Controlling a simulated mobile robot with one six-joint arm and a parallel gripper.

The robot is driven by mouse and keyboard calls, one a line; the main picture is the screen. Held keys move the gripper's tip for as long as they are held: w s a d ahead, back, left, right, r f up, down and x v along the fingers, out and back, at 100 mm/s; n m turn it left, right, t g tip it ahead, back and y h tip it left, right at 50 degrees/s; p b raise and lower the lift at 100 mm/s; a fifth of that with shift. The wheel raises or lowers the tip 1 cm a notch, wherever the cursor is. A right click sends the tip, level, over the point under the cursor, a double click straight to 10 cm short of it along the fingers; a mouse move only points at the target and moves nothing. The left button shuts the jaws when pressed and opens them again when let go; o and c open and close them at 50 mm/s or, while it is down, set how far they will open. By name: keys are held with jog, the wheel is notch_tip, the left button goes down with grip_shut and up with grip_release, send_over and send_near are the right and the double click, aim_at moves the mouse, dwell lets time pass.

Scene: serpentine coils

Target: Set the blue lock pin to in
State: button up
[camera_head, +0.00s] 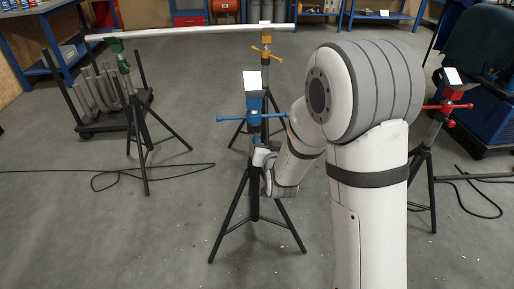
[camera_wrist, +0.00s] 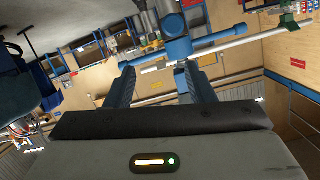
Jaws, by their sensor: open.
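The blue stand (camera_head: 254,125) is an upright tripod in the middle of the head view, with a blue collar and a blue bar (camera_head: 233,118) sticking out to both sides. I cannot tell which blue part is the lock pin or how it is set. In the wrist view the blue bar (camera_wrist: 222,36) and blue collar (camera_wrist: 178,48) show just beyond my fingertips. My gripper (camera_wrist: 155,69) is open, with nothing seen between its fingers. In the head view my gripper (camera_head: 261,157) is low beside the stand's post, partly hidden; contact is unclear.
A green stand (camera_head: 116,47) and a yellow stand (camera_head: 266,38) carry a long white pipe (camera_head: 190,30) behind. A red stand (camera_head: 440,107) is at the right. A cart with grey coils (camera_head: 100,92) stands at the left. Black cable (camera_head: 115,172) lies on the floor.

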notch_tip(320, 180, down, 5)
jog(key=a+t+b, duration=0.2)
jog(key=a+t, duration=0.1)
jog(key=shift+w+a, duration=0.2)
jog(key=shift+w, duration=1.2)
jog(key=shift+w+a, duration=0.15)
jog(key=shift+w, duration=1.25)
jog(key=shift+w+a, duration=0.2)
jog(key=shift+w, duration=1.2)
jog(key=shift+c, duration=0.6)
grip_shut()
